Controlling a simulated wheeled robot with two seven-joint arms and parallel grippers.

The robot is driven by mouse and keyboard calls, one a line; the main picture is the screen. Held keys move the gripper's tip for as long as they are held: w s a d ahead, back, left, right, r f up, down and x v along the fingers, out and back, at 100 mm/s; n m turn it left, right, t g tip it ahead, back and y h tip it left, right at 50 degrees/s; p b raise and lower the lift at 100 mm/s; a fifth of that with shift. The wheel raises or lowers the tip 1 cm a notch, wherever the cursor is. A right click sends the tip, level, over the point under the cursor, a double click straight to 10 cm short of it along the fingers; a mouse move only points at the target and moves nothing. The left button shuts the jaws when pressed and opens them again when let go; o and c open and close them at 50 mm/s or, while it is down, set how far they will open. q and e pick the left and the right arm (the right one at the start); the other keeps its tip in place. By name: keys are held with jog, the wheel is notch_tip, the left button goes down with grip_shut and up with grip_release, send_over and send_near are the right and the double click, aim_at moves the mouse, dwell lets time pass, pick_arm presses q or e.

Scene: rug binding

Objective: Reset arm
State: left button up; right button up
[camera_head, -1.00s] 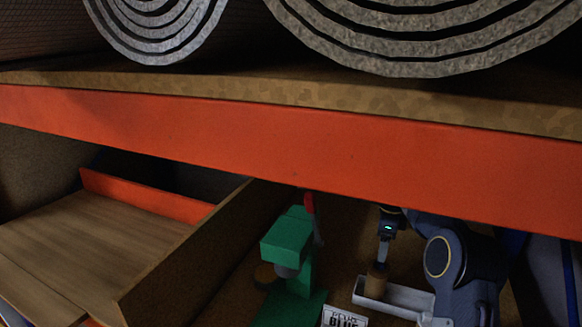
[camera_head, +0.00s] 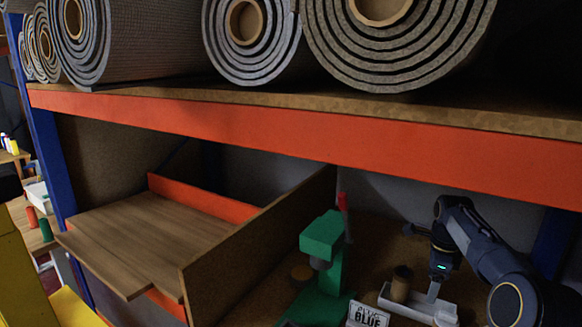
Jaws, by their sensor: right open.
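My right arm comes in from the lower right, dark blue-grey, reaching under the orange beam. Its gripper (camera_head: 436,291) points down by the white tray (camera_head: 408,305) on the lower shelf and looks empty. A green machine (camera_head: 322,262) stands further left, with a sign (camera_head: 367,315) reading "BLUE" in front. My left gripper is not in view.
An orange beam (camera_head: 300,139) crosses above the arm, carrying a shelf with rolled grey rugs (camera_head: 252,40). A brown upright panel (camera_head: 262,240) separates the machine from a wooden board (camera_head: 150,235). A yellow structure (camera_head: 25,270) stands at lower left, a blue post (camera_head: 52,150) behind it.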

jog(key=s+a+r+n+t+y, duration=0.1)
jog(key=s+a+r+n, duration=0.3)
jog(key=s, duration=0.5)
jog(key=s+a+r+n+t+y, duration=0.1)
jog(key=s+a+r+n+t, duration=0.1)
jog(key=s+r+n, duration=0.45)
jog(key=s+a+f+n, duration=0.2)
jog(key=s+a+n, duration=0.1)
jog(key=s, duration=0.4)
jog(key=s+a+f+n+t+y, duration=0.1)
jog(key=s+a+f+n, duration=0.2)
jog(key=s, duration=0.4)
jog(key=s+a+f+n+t, duration=0.1)
jog(key=s+a+f+n, duration=0.2)
jog(key=s+n, duration=0.2)
jog(key=shift+s+a+f+y, duration=0.25)
jog(key=shift+s+a+y, duration=0.05)
jog(key=shift+s, duration=0.95)
